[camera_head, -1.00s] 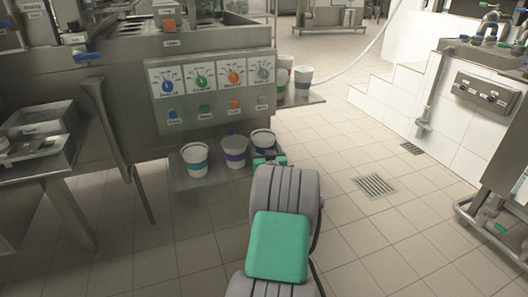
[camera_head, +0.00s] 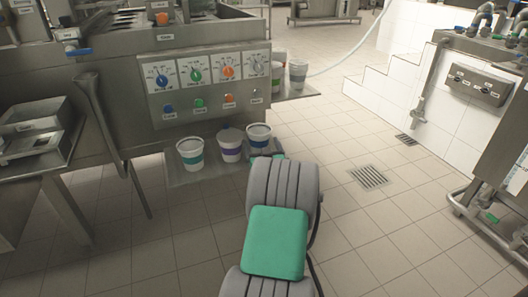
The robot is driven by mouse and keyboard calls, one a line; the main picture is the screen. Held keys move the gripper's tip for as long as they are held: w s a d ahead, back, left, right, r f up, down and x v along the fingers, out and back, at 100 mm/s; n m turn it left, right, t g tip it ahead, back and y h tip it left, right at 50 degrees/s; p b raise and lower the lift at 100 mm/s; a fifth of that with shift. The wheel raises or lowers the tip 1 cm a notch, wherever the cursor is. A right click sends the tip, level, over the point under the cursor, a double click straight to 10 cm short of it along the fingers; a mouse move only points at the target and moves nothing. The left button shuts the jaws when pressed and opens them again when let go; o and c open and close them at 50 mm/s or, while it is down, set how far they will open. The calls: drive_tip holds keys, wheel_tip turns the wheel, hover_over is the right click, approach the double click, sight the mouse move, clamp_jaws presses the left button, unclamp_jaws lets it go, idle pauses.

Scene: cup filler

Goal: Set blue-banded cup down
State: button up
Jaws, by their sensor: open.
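The blue-banded cup (camera_head: 258,138) is white with a dark rim and stands upright at the right end of a row on the low steel shelf (camera_head: 205,175) under the control panel. My gripper (camera_head: 279,157) is just right of and nearer than this cup. Only a small green part of it shows past my arm, which hides the rest. It is open, and the cup looks free of it, though the cup's lower right side is close to my arm. The purple-banded cup (camera_head: 230,146) stands just left, and the teal-banded cup (camera_head: 190,154) is farther left.
The panel (camera_head: 208,75) with dials and coloured buttons is above the cups. More cups (camera_head: 298,74) stand on a side shelf at the right. The tiled floor at the right is clear around a drain grate (camera_head: 369,177).

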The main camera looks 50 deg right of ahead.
drive_tip(key=p+v, duration=0.1)
drive_tip(key=v, duration=0.8)
drive_tip(key=w+a+n+y, duration=0.4)
drive_tip(key=w+a+y, duration=0.2)
drive_tip(key=w+a, duration=0.4)
drive_tip(key=w+a+f+n+g+y, duration=0.1)
drive_tip(key=a+n+y, duration=0.15)
drive_tip(key=a, duration=0.75)
drive_tip(key=w+a+f+n+g+y, duration=0.1)
drive_tip(key=a+g+y, duration=0.15)
drive_tip(key=a, duration=0.65)
drive_tip(key=s+a+g+y, duration=0.1)
drive_tip(key=s+a+g, duration=0.7)
drive_tip(key=s+a, duration=0.9)
drive_tip(key=s+n, duration=0.1)
drive_tip(key=s, duration=0.1)
drive_tip(key=shift+s+f, duration=0.2)
drive_tip(key=shift+s, duration=0.1)
